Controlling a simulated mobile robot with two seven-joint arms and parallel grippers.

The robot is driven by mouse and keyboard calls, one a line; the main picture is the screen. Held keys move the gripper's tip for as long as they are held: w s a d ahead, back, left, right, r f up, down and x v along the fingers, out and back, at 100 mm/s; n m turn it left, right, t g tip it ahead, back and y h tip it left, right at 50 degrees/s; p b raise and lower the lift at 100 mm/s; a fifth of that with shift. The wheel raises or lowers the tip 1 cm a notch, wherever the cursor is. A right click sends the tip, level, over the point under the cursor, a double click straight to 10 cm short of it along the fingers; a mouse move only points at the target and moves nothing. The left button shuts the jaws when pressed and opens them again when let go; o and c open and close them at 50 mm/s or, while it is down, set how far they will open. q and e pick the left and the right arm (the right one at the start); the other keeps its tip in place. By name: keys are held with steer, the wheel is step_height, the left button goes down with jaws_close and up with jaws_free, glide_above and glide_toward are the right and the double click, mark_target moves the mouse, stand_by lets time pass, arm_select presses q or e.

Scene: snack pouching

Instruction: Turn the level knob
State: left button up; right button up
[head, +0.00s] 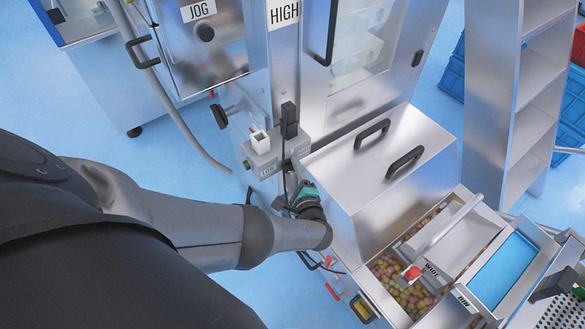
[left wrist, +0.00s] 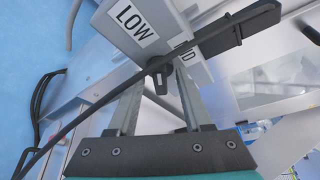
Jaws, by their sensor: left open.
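The level knob (left wrist: 159,76) is a small black knob on a grey box with a LOW label and a partly covered label ending in D. In the head view the grey box (head: 263,160) stands on the machine front, and my gripper hides the knob. My left gripper (head: 298,178) reaches the box from below. In the left wrist view its two fingers (left wrist: 160,88) are apart, with the knob between or just beyond the tips. I cannot tell whether they touch it. My right gripper is not in view.
A thin black cable (left wrist: 95,108) crosses in front of the fingers. A steel lid (head: 385,160) with two black handles lies right of my gripper. Below it is a bin of round snacks (head: 390,278). A HIGH sign (head: 285,12) is on the machine above.

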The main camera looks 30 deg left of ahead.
arm_select(q)
jaws_close()
stand_by(0.3)
